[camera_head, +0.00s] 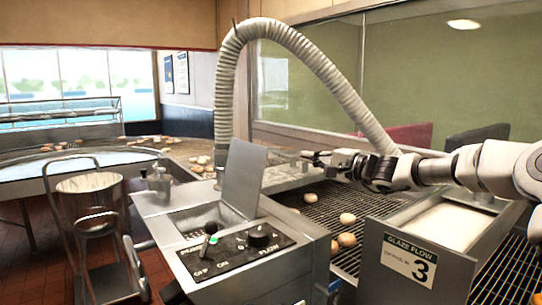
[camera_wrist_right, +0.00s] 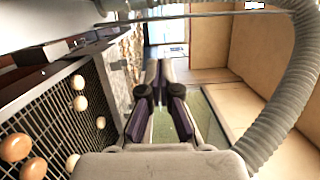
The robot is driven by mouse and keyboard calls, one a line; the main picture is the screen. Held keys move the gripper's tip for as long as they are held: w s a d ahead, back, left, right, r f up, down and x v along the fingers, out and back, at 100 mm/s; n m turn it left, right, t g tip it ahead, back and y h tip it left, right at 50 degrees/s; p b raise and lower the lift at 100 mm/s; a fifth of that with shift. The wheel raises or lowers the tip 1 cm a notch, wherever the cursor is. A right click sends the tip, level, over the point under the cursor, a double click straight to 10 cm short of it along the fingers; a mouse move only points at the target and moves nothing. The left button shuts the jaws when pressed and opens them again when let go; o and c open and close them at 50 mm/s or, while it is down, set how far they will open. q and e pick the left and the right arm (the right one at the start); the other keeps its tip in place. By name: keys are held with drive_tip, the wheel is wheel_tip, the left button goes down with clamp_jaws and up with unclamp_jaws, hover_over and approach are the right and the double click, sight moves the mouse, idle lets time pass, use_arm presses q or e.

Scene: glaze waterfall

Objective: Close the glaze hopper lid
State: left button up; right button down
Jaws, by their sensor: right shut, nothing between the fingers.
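The glaze hopper lid (camera_head: 243,177) is a grey metal flap standing open, nearly upright, on the right side of the hopper opening (camera_head: 205,217). The hopper sits in a steel cabinet behind a dark control panel (camera_head: 234,250). My right gripper (camera_head: 306,159) comes in from the right, to the right of the lid and apart from it, at about the height of its upper part. Its fingers are shut and empty; they also show in the right wrist view (camera_wrist_right: 158,68). My left gripper is in neither view.
A ribbed hose (camera_head: 318,62) arches over the hopper and comes down behind my right arm. A wire conveyor (camera_head: 325,207) with several doughnuts (camera_head: 347,219) runs to the right of the cabinet. The "Glaze flow 3" box (camera_head: 412,262) stands front right. A metal pot on a cart (camera_head: 90,183) is at left.

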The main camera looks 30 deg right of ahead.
drive_tip(key=w+a+p, duration=0.3)
drive_tip(key=w+a, duration=0.4)
drive_tip(key=w, duration=0.1)
drive_tip(key=shift+p, duration=0.4)
drive_tip(key=shift+f, duration=0.1)
drive_tip(key=shift+w+a, duration=0.1)
drive_tip(key=shift+a, duration=0.05)
